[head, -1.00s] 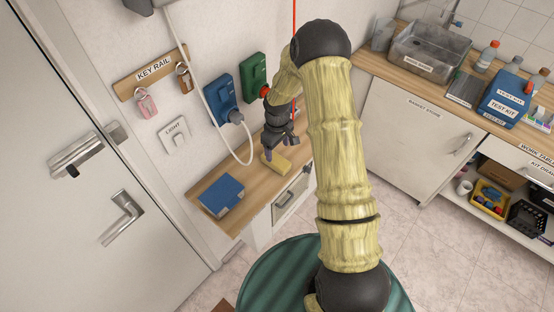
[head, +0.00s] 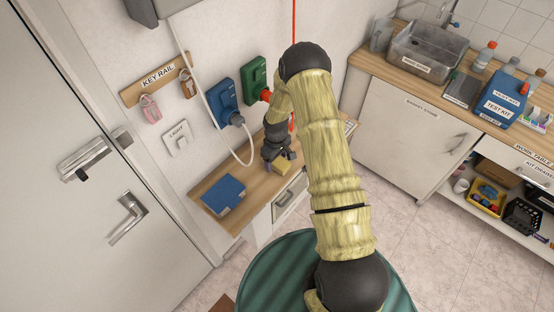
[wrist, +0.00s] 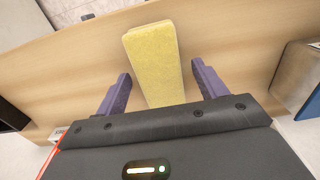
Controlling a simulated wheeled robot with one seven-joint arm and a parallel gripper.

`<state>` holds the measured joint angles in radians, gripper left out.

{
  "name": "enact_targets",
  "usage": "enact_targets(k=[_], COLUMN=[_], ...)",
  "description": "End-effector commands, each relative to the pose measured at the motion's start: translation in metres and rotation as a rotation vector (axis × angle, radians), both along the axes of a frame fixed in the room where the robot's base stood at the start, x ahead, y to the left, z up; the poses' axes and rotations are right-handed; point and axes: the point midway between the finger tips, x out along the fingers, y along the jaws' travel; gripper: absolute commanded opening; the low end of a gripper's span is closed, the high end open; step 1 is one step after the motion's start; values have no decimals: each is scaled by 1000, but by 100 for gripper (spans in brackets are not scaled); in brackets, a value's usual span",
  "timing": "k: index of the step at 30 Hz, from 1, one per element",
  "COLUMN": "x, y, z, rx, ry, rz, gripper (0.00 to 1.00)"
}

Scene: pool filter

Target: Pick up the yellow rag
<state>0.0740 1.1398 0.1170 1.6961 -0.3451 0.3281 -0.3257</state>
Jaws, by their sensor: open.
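The yellow rag (wrist: 153,58), a thick folded-looking oblong, lies on the wooden shelf top (wrist: 235,50). In the wrist view my gripper (wrist: 161,72) is open, with one purple finger on each side of the rag. There is a gap between each finger and the rag. The rag's near end is hidden behind the gripper body. I cannot tell how far the fingertips are above the wood.
A blue book (head: 223,195) lies on the shelf, left of the rag. A blue socket box (head: 228,102) with a plug and hanging white cable (head: 243,160), and a green box (head: 254,80), are on the wall behind. A drawer (head: 290,197) is under the shelf.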

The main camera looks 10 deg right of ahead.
Motion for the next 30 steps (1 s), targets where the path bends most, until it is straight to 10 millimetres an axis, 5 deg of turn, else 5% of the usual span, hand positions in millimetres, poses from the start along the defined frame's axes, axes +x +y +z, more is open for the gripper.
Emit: enact_targets(k=[18,26,30], x=[0,0,0], y=[0,0,0], z=[-6,-6,-5], rx=[0,0,1], ry=[0,0,-1], rz=[0,0,0], gripper=[71,24,23])
